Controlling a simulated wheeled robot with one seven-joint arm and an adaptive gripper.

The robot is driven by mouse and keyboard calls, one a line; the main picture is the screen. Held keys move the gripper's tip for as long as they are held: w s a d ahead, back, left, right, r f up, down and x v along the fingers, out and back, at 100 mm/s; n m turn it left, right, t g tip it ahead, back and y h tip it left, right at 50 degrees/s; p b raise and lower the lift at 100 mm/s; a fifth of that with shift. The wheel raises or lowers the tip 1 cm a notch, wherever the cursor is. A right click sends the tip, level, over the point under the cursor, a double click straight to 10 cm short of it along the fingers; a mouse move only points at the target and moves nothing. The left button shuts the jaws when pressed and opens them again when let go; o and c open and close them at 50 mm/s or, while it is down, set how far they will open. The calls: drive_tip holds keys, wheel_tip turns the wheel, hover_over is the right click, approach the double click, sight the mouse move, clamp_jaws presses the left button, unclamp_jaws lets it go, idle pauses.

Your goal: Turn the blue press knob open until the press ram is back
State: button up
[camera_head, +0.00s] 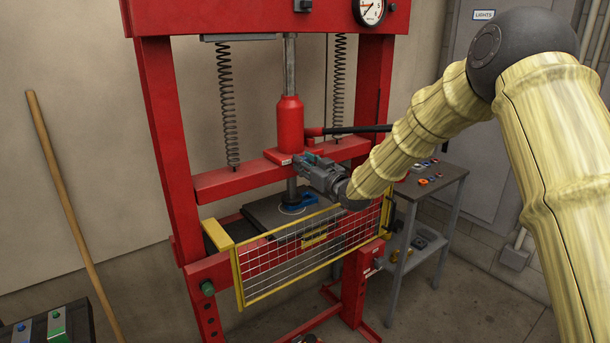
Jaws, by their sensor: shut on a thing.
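My gripper (306,162) is at the base of the red jack (290,122) in the middle of the press. Its jaws are shut on the blue press knob, which they almost wholly hide; a little teal-blue shows at the fingertips. The dark press ram (291,188) comes down below the red crossbeam. Its lower end is close to a blue part (305,203) on the dark press plate (262,217); I cannot tell whether they touch.
A yellow-framed mesh guard (240,284) stands in front of the plate. The red press frame (168,130) surrounds the jack, with a black lever (358,129) to its right. A grey side table (447,177) with small parts stands at the right. A wooden pole (72,212) leans at the left.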

drive_tip(key=n+b, duration=0.2)
drive_tip(key=f+n+b, duration=0.1)
drive_tip(key=n+b, duration=0.1)
drive_tip(key=shift+n+b, duration=0.3)
drive_tip(key=shift+n, duration=0.1)
drive_tip(key=n+b, duration=0.3)
drive_tip(key=shift+n+y, duration=0.3)
drive_tip(key=shift+n, duration=0.1)
drive_tip(key=shift+r+b, duration=0.1)
drive_tip(key=shift+b, duration=0.2)
drive_tip(key=o, duration=0.9)
drive_tip(key=shift+o, duration=0.8)
drive_tip(key=shift+d+r, duration=0.1)
drive_tip(key=shift+r, duration=0.05)
drive_tip(key=shift+s, duration=0.1)
drive_tip(key=v, duration=1.1)
drive_tip(key=shift+s+d, duration=0.25)
drive_tip(key=shift+d, duration=0.05)
drive_tip(key=shift+r, duration=0.1)
